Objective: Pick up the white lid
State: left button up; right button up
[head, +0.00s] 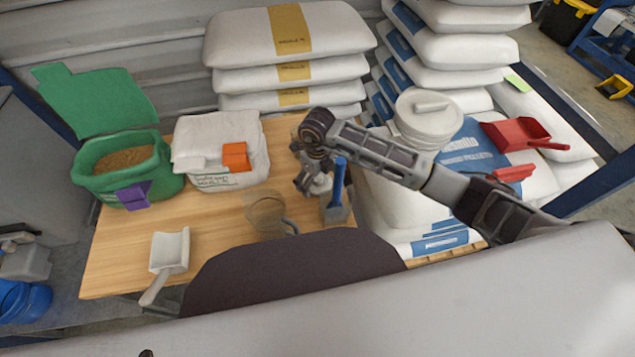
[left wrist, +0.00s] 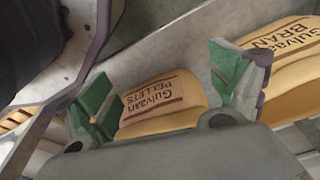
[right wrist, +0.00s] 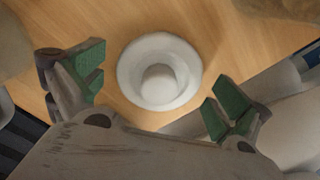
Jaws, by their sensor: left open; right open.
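The white lid (right wrist: 159,72) is round with a central knob and lies on the wooden table in the right wrist view. My right gripper (right wrist: 155,92) is open above it, with one green-padded finger on each side and nothing between them. In the head view my right gripper (head: 312,178) hangs over the right part of the table (head: 120,265) and mostly hides the lid; a pale bit (head: 321,184) shows under it. My left gripper (left wrist: 165,85) is open and empty in the left wrist view, before a yellow pellets bag (left wrist: 165,102). It does not show in the head view.
A blue-handled scoop (head: 337,205) and a brownish scoop (head: 266,212) lie close by my right gripper. A pale scoop (head: 170,252) is at the table's front left. Behind stand a green sack (head: 95,160) and a white sack (head: 218,140). A round white lidded container (head: 428,115) is right.

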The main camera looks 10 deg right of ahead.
aim_at(317, 177)
jog(key=c, duration=0.7)
jog(key=shift+r, duration=0.45)
notch_tip(317, 177, up, 8)
jog(key=shift+f+p, duration=0.2)
jog(key=shift+p, duration=0.35)
jog(key=shift+r, duration=0.65)
pick_arm(q)
jog(key=shift+s+a+f, duration=0.2)
jog(key=shift+a+f, duration=0.05)
jog(key=shift+f, duration=0.25)
jog(key=shift+s+a+f, duration=0.2)
jog(key=shift+s+f, duration=0.05)
jog(key=shift+f, duration=0.2)
jog(key=shift+s+a+f, duration=0.2)
jog(key=shift+a+f, duration=0.05)
jog(key=shift+f, duration=0.25)
pick_arm(e)
jog(key=shift+r, duration=0.1)
